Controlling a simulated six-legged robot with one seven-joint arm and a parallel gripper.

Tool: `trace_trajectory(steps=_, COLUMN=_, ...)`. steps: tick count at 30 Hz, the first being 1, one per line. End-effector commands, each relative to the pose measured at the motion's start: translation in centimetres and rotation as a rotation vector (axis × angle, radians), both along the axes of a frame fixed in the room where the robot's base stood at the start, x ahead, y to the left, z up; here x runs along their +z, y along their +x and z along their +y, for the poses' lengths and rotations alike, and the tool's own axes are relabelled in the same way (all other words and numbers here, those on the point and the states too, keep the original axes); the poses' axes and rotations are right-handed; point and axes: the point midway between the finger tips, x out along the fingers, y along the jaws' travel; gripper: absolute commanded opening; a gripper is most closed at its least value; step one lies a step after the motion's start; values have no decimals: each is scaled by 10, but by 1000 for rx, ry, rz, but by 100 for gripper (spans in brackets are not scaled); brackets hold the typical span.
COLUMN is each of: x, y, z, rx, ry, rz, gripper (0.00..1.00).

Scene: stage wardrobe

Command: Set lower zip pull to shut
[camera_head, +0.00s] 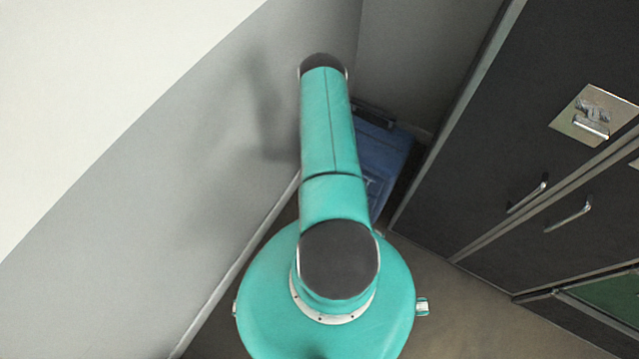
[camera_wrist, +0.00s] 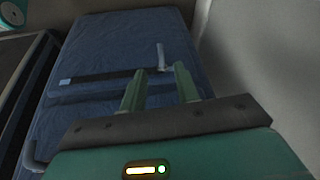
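A blue case or bag (camera_wrist: 100,45) fills the middle of the wrist view. A dark strip (camera_wrist: 105,75), perhaps a zip line, runs across it, with a small pale label at its left end. A pale grey bent piece (camera_wrist: 161,57), probably the zip pull, stands at the strip's right end. My gripper (camera_wrist: 159,70) is open, its two green fingers apart. The pale piece shows between and just beyond the fingertips; I cannot tell whether they touch it. In the head view the blue case (camera_head: 385,150) is partly hidden behind my arm, and my gripper is hidden.
A grey wall (camera_head: 200,170) rises close on the left in the head view. A dark cabinet (camera_head: 470,170) with metal handles (camera_head: 528,195) and a latch plate (camera_head: 592,118) stands on the right. The case sits in the narrow gap between them. Bare floor (camera_head: 470,310) shows in front of the cabinet.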

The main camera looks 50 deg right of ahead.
Motion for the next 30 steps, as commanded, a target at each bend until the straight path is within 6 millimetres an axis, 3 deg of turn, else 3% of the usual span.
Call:
trace_trajectory(steps=6, x=-40, y=7, z=-14, rx=0, ry=1, rz=0, gripper=31)
trace_trajectory(steps=12, x=-68, y=13, z=-25, rx=1, ry=0, rz=-1, gripper=31)
trace_trajectory(steps=18, x=-80, y=17, z=-30, rx=4, ry=0, rz=0, gripper=31)
trace_trajectory(steps=26, x=-81, y=18, z=-30, rx=4, ry=0, rz=0, gripper=31)
trace_trajectory(steps=30, x=-81, y=17, z=-30, rx=4, ry=0, rz=0, gripper=4)
